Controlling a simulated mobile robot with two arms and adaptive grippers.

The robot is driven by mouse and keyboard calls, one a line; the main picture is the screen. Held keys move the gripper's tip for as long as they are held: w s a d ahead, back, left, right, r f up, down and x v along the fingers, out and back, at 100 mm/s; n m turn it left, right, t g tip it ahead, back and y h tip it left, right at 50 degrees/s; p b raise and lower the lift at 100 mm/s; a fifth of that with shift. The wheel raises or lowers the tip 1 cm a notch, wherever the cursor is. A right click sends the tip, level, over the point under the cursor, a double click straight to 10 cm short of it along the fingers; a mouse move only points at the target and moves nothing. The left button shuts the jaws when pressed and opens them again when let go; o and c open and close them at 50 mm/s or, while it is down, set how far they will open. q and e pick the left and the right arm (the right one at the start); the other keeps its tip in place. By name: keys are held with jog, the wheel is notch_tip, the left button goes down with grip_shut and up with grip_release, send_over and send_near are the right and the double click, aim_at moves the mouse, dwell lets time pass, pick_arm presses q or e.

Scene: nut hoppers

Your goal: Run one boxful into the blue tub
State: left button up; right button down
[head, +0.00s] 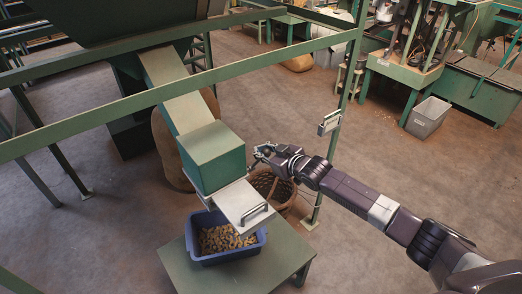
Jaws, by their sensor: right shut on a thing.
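The blue tub (207,259) stands on a low green table and holds a layer of brown nuts (222,238). Above it hangs the green metering box (213,160) at the foot of the chute (174,88). My left gripper is out of view.
The green table (262,272) has bare room right of the tub. A wicker basket (272,190) and a sack (169,150) stand behind. A green frame post (335,130) rises close to my right arm. A grey bin (428,116) stands far right.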

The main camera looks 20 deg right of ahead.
jog(key=c, duration=2.2)
grip_release()
jog(key=shift+s+d+f, duration=0.1)
jog(key=shift+s+f, duration=0.05)
jog(key=shift+f, duration=0.3)
jog(key=o, duration=0.6)
jog(key=shift+w, duration=0.3)
jog(key=shift+s+r, duration=0.15)
jog(key=shift+r, duration=0.05)
jog(key=v, duration=1.2)
jog(key=shift+c, duration=0.3)
